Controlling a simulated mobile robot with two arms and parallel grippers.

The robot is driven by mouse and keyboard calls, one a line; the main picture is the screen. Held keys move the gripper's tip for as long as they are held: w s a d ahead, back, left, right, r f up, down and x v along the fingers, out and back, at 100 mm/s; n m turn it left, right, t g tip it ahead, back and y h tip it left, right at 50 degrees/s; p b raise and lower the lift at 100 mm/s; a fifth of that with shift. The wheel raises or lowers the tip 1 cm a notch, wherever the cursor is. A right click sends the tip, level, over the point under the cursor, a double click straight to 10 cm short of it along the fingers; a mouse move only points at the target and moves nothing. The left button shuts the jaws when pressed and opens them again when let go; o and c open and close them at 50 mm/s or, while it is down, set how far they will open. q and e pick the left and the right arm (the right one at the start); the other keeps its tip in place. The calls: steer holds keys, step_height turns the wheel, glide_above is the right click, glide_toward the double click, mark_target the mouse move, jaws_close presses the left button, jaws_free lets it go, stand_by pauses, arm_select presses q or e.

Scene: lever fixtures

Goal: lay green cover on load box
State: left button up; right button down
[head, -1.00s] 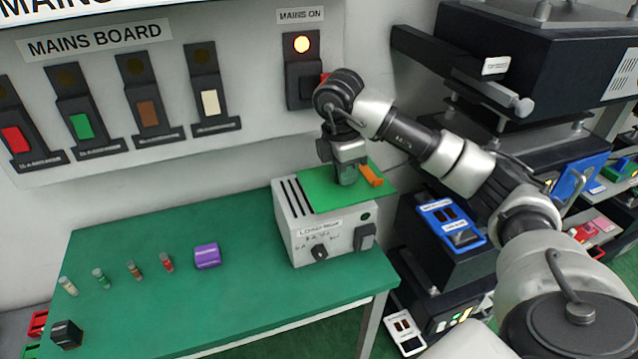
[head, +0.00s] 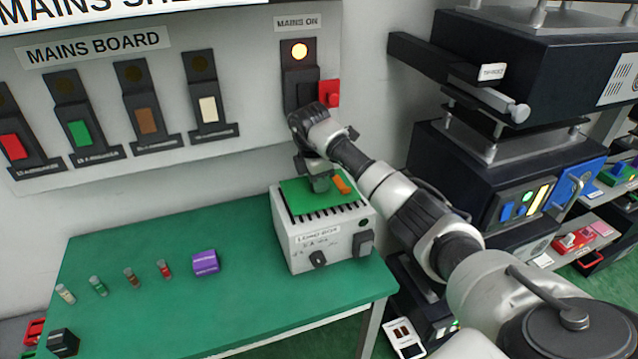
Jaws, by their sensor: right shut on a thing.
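The load box (head: 335,243) is a pale box with a labelled front, a knob and a dark switch, standing at the right end of the green table. The green cover (head: 298,197) is a flat green sheet over the back and left part of the box's top. Dark slots show in front of the cover. I cannot tell whether it touches the top or hovers just above. My right gripper (head: 319,184) points down from above and is shut on the cover. An orange piece (head: 341,182) sits at the cover's right side. My left gripper is out of view.
The mains board (head: 140,110) with several coloured switches stands behind the table. Several small fuses (head: 131,277) and a purple block (head: 206,262) lie on the table (head: 190,315), left of the box. Dark equipment racks (head: 480,160) stand at the right.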

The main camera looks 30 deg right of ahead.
steer(key=shift+f, duration=0.8)
steer(key=shift+f, duration=0.2)
steer(key=c, duration=1.1)
jaws_free()
steer(key=shift+r, duration=0.45)
steer(key=r, duration=0.2)
steer(key=r+b, duration=0.1)
steer(key=r, duration=0.1)
steer(key=r+b, duration=0.1)
steer(key=r, duration=0.2)
steer(key=shift+w+a, duration=0.1)
steer(key=shift+a, duration=0.3)
